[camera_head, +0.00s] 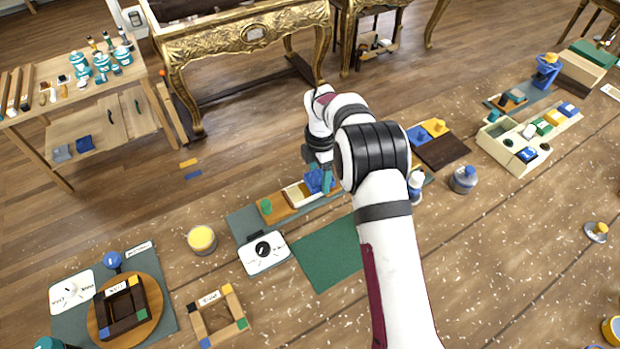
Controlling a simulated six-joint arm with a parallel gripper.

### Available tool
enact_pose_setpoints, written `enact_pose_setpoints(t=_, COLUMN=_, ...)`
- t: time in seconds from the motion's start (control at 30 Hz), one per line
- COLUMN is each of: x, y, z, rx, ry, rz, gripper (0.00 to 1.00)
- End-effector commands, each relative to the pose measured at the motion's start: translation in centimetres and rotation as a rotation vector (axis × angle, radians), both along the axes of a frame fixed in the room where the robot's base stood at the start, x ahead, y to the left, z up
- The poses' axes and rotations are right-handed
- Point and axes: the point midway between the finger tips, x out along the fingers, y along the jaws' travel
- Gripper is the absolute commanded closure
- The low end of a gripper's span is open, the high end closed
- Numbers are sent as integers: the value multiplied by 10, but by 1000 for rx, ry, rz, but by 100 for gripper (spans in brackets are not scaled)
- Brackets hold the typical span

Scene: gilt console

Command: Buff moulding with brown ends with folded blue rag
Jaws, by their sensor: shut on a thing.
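A moulding (297,195) with a pale middle and brown ends lies on a dark grey-green mat (241,224), left of my forearm. My gripper (322,170) is over its right part, largely hidden by my own wrist. It is shut on a folded blue rag (316,182). The rag is at the right part of the moulding; I cannot tell whether it touches the surface. The right end of the moulding is partly hidden by the rag and my arm.
A green knob (266,206) stands at the moulding's left end. A white dial plate (263,252) and a yellow-topped tin (202,240) are near. A grey-blue jar (464,180) and a cream compartment tray (510,145) stand to the right. A green mat (325,252) is bare.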

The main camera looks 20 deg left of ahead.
Motion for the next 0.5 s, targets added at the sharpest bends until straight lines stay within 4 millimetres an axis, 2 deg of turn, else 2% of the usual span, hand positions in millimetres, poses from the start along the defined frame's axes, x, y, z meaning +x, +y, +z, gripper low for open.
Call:
enact_pose_setpoints(t=0.03, x=2, y=-2, z=0, rx=0, ry=0, rz=0, gripper=92)
enact_pose_setpoints(t=0.5, x=-30, y=30, z=0, rx=-1, ry=2, rz=1, gripper=92)
